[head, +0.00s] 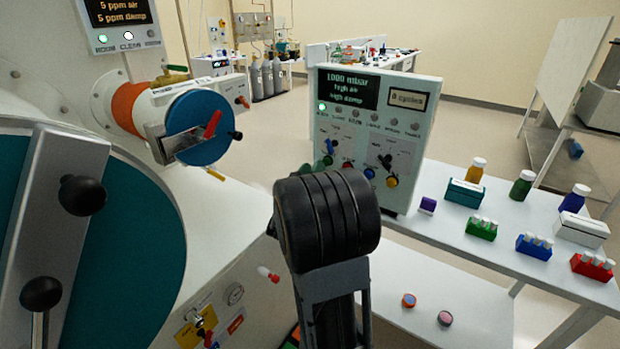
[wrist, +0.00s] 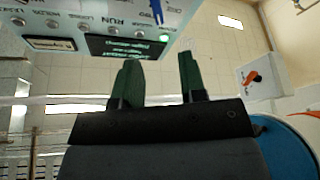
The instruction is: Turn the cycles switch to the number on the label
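The control panel (head: 360,125) stands upright on the white table, with a dark display reading 1000 mbar, high air and high damp. A framed label (head: 407,99) at its upper right reads a number and "cycles"; the digit is too small to be sure of. A black rotary knob (head: 386,160), which looks like the cycles switch, sits on the lower right; its pointer setting is unreadable. In the wrist view, my gripper (wrist: 158,62) has its two dark green fingers apart with nothing between them. The panel shows there tilted at the upper left, and the knob is not visible.
A blue lever (head: 329,146) and coloured buttons are near the panel's lower left. Bottles and coloured vial racks (head: 481,229) stand to the right. A glovebox with a blue round door (head: 203,125) is at the left.

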